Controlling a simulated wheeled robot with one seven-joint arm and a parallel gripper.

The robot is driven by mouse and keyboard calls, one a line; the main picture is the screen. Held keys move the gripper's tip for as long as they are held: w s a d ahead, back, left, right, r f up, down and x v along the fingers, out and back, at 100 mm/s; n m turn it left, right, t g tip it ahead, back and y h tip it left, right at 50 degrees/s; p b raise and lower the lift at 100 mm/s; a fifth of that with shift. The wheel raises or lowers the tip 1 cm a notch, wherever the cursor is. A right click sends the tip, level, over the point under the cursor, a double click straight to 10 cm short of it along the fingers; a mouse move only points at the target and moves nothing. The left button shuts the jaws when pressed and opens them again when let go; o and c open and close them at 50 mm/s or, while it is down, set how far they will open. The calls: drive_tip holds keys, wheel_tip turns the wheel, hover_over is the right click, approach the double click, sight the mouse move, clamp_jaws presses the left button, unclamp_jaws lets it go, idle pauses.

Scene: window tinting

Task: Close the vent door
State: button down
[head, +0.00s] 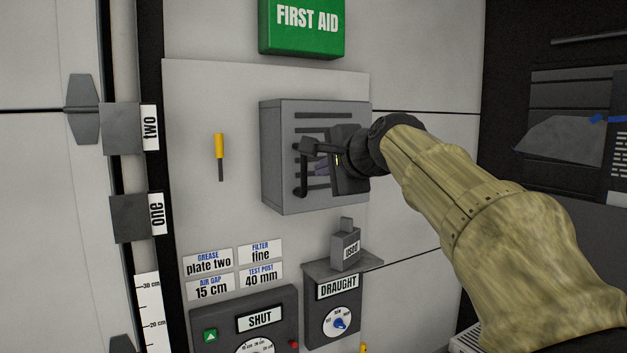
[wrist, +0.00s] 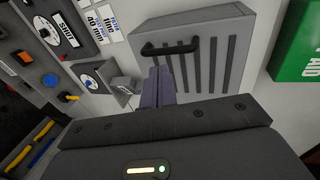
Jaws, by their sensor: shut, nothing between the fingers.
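The vent door (head: 345,115) is the grey slotted front of a grey box on the white wall panel. It also shows in the wrist view (wrist: 222,55). It looks flush with the box, with no clear gap, but my gripper hides part of its right side in the head view. Its black bar handle (head: 299,178) is upright near the left edge; it also shows in the wrist view (wrist: 170,49). My gripper (head: 321,168) is in front of the door, just right of the handle. Its fingers (wrist: 158,82) are together and empty. I cannot tell whether they touch the door.
A green first aid box (head: 303,27) is above the vent. A yellow-handled tool (head: 219,146) hangs to the left.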

drive_tip(key=s+r+b, duration=0.1)
drive_tip(key=s+r, duration=0.1)
drive_tip(key=s, duration=0.3)
drive_tip(key=d+f+n+g+h, duration=0.2)
drive_tip(key=f+n+g, duration=0.1)
drive_tip(key=f, duration=1.1)
drive_tip(key=d+f+n+g+h, duration=0.1)
drive_tip(key=d+f+n+g, duration=0.15)
drive_tip(key=f, duration=1.25)
drive_tip(key=s+d+f+n+g+h, duration=0.1)
drive_tip(key=s+f+n, duration=0.3)
drive_tip(key=s+f, duration=0.5)
drive_tip(key=s+d+f+n+g+h, duration=0.1)
drive_tip(key=s+f+n+g, duration=0.3)
drive_tip(key=s+f, duration=0.6)
wheel_tip(320, 180, down, 5)
drive_tip(key=shift+d+r, duration=0.2)
drive_tip(key=shift+d, duration=0.7)
drive_tip(key=shift+g, duration=0.25)
